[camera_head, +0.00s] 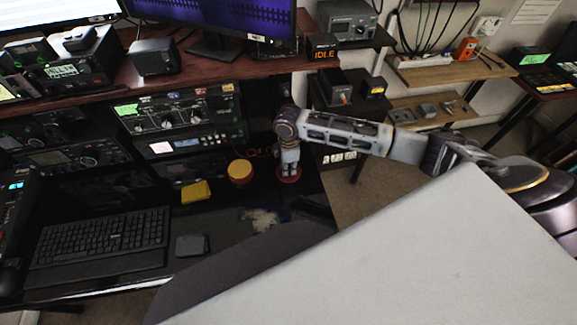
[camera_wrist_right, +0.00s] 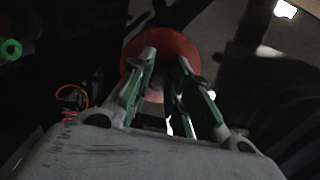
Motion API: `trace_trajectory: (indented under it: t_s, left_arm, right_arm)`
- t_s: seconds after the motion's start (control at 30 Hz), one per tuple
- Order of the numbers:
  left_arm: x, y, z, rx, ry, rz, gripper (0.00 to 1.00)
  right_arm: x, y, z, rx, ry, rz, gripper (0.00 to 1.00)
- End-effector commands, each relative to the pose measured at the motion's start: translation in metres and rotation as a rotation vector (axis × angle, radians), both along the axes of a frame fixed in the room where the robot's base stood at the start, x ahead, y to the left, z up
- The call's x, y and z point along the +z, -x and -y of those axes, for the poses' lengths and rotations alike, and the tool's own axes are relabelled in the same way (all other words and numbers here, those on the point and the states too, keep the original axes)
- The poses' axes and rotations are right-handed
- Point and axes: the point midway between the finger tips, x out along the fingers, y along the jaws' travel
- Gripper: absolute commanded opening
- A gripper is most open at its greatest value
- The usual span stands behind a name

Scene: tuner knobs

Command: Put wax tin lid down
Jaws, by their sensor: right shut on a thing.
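The red round wax tin lid (camera_head: 289,179) is at my right gripper (camera_head: 289,168), on the dark desk's right part. The gripper points down and is shut on the lid. I cannot tell whether the lid touches the desk. In the right wrist view the red lid (camera_wrist_right: 178,42) lies beyond the green-padded fingertips (camera_wrist_right: 160,82), which cover part of it. The tin (camera_head: 240,170), with a yellow-orange top and red side, stands on the desk just left of the gripper, apart from it. My left gripper is not in view.
A yellow cloth or sponge (camera_head: 195,192) lies left of the tin. A pale crumpled patch (camera_head: 262,219) lies in front. A keyboard (camera_head: 100,238) and a dark mouse-like block (camera_head: 191,245) are at the left. Radio units (camera_head: 180,118) stand behind, under a shelf.

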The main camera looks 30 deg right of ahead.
Motion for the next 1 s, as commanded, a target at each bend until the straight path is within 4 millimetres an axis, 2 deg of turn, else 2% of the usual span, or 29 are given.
trace_trajectory:
  t_s: [0.03,0.2,0.4,0.67,0.87,1.0]
  left_arm:
    - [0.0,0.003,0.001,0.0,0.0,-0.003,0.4]
    - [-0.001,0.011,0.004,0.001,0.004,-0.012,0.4]
    - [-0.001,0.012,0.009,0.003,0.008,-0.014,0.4]
    - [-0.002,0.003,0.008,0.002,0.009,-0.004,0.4]
    - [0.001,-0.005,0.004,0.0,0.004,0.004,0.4]
    - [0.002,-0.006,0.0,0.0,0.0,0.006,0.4]
  right_arm:
    - [0.0,0.0,0.0,0.0,0.0,0.0,0.22]
    - [0.0,0.0,0.0,0.0,0.0,0.0,0.41]
    - [0.0,0.0,0.0,0.0,0.0,0.0,0.41]
    - [0.004,0.0,0.0,0.0,0.0,0.001,0.41]
    - [0.021,0.0,0.0,-0.001,0.0,0.001,0.41]
    - [0.04,-0.001,0.0,0.0,0.0,0.002,0.41]
